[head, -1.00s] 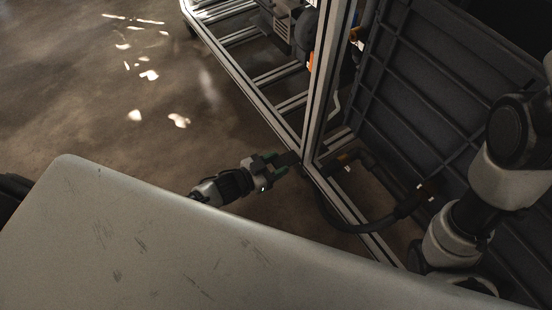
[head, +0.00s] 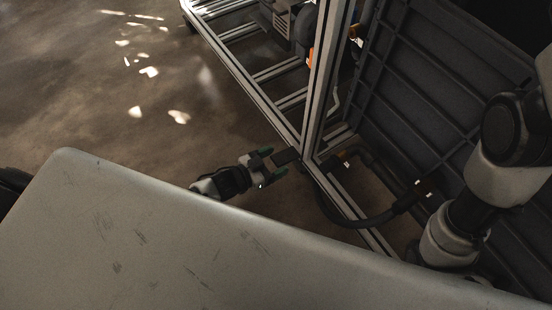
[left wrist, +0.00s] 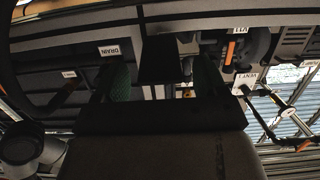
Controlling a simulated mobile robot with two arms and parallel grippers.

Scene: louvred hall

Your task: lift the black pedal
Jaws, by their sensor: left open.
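The black pedal (head: 287,156) is a small dark block sticking out to the left from the foot of the upright metal post. My left gripper (head: 271,162) is open, with its green-padded fingertips at the pedal's near end. In the left wrist view the pedal (left wrist: 160,62) shows as a dark block between the two spread fingers, with a gap on each side. I cannot tell how deep it sits between them. My right arm comes in at the right, but its gripper is out of sight.
A pale scuffed panel (head: 150,235) fills the near left. The metal frame (head: 323,90) rises behind the pedal. A black hose (head: 350,221) curves right of it, before a dark ribbed panel (head: 425,100). A DRAIN label (left wrist: 109,51) shows in the wrist view. Floor at left is clear.

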